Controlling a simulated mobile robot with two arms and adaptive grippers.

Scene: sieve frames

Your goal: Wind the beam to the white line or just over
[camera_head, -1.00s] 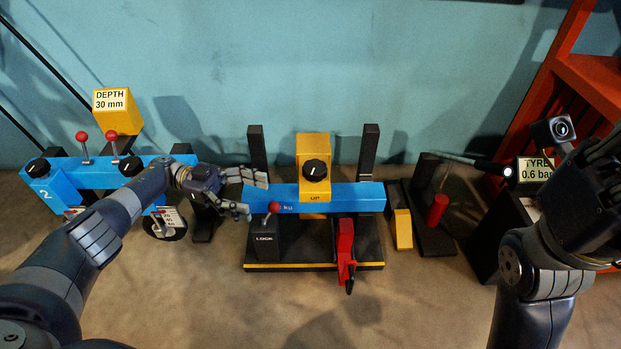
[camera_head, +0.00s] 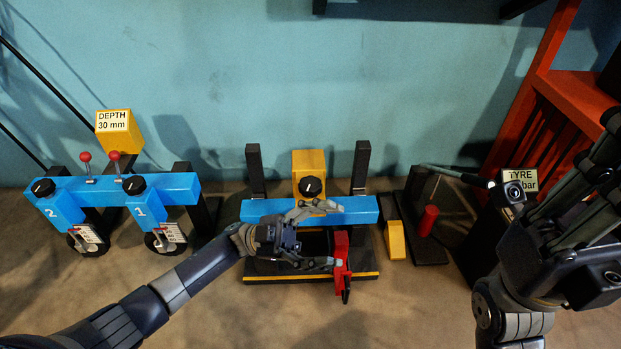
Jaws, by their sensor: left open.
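The blue beam (camera_head: 358,211) lies across between two black posts (camera_head: 256,170) on a dark stand with a yellow front edge (camera_head: 310,279). A yellow block (camera_head: 308,162) with a black knob (camera_head: 311,186) stands behind the beam's middle. A red crank (camera_head: 341,252) is at the stand's front right. My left gripper (camera_head: 335,235) is open in front of the beam, its fingertips close to the crank; I cannot tell whether they touch. It hides the LOCK lever and part of the beam. My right gripper (camera_head: 603,150) is at the right edge, away from the stand. I cannot make out a white line.
A blue unit (camera_head: 178,188) with red-topped levers and a yellow DEPTH sign (camera_head: 119,131) stand at left. A yellow wedge (camera_head: 396,240), a red cylinder (camera_head: 428,220) and a TYRE sign (camera_head: 521,178) are at right. Floor in front is clear.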

